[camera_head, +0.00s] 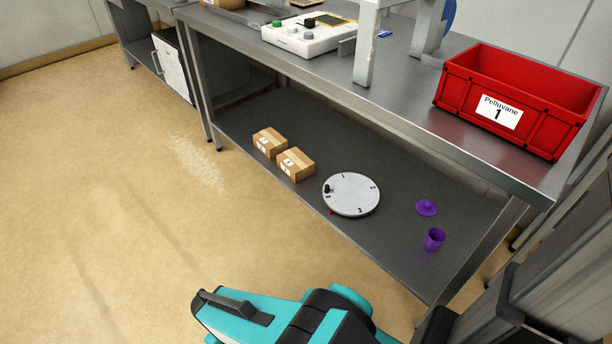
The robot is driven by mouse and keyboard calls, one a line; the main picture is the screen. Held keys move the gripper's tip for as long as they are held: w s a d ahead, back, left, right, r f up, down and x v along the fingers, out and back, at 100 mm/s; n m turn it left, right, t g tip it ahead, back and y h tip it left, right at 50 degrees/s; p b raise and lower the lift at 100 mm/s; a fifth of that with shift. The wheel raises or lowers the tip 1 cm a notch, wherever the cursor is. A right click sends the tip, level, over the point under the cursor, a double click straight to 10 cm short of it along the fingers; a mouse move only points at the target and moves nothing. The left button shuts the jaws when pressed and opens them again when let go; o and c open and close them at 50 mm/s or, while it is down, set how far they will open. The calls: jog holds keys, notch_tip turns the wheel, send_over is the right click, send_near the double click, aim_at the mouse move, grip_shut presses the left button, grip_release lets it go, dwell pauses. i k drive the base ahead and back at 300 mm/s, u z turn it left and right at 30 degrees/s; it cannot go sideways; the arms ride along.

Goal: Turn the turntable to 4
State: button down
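The turntable (352,196) is a round, light grey disc lying flat on the lower shelf of the metal bench. A small black knob (327,188) stands near its left rim. Small dark numerals sit around the top near the rim, too small to read surely. A small red marker (331,211) shows at the disc's front left edge. I cannot tell which numeral is at the marker. My teal and black arm shows at the bottom of the picture, in front of the shelf and apart from the turntable. I cannot make out my gripper's fingers.
Two cardboard boxes (295,164) sit left of the turntable. A purple cup (434,240) and a purple lid-like piece (426,207) are to its right. The bench top (410,105) overhangs the shelf and carries a red crate (515,100). The floor (110,210) at left is clear.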

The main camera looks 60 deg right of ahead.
aim_at(351, 194)
jog(key=z, duration=0.05)
jog(key=i, duration=1.3)
jog(key=z, duration=0.5)
